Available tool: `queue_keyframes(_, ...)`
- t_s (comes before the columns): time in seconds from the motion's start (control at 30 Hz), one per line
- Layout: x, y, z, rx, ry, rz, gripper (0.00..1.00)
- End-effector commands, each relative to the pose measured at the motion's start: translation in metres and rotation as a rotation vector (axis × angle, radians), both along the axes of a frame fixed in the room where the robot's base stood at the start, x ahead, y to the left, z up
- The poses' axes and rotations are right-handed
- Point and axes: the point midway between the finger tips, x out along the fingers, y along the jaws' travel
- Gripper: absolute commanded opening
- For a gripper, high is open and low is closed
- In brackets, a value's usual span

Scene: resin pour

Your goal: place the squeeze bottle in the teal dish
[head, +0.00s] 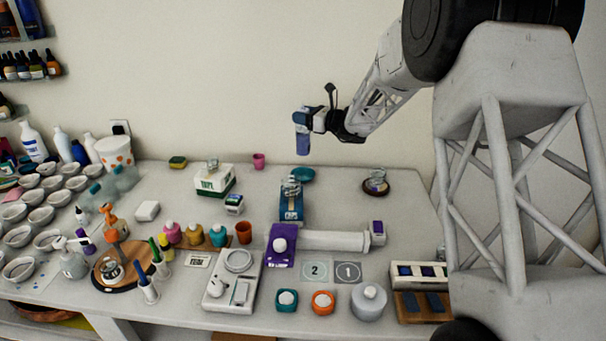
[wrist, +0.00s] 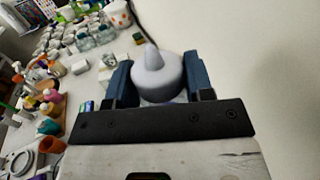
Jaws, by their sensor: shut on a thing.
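The squeeze bottle, with a pale grey cone nozzle and round cap, shows between my fingers in the wrist view (wrist: 158,77). My gripper (wrist: 160,85) is shut on it, a blue finger on each side. In the head view, my gripper (head: 303,120) holds the bottle (head: 303,146) roughly upright in the air; its lower part looks blue-grey. The teal dish (head: 303,175) lies on the table toward the back, just below the bottle in the picture. A gap shows between them; I cannot tell whether the bottle is directly over it. The dish is not seen in the wrist view.
A blue box (head: 291,203) with a clear jar on top stands just in front of the dish. A pink cup (head: 259,161) and a white-and-green box (head: 215,181) stand left. A coaster with a glass (head: 376,184) lies right. Bare table separates it from the dish.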

Motion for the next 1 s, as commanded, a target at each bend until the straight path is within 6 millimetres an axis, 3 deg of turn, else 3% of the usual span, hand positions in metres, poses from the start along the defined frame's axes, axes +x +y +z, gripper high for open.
queue_keyframes(0.17, 0.0, 0.0, -0.005, 0.0, 0.001, 0.0, 0.01)
queue_keyframes(0.6, 0.0, 0.0, -0.058, 0.0, 0.001, 0.0, 0.01)
queue_keyframes(1.0, 0.0, 0.0, -0.062, 0.0, 0.0, 0.0, 0.01)
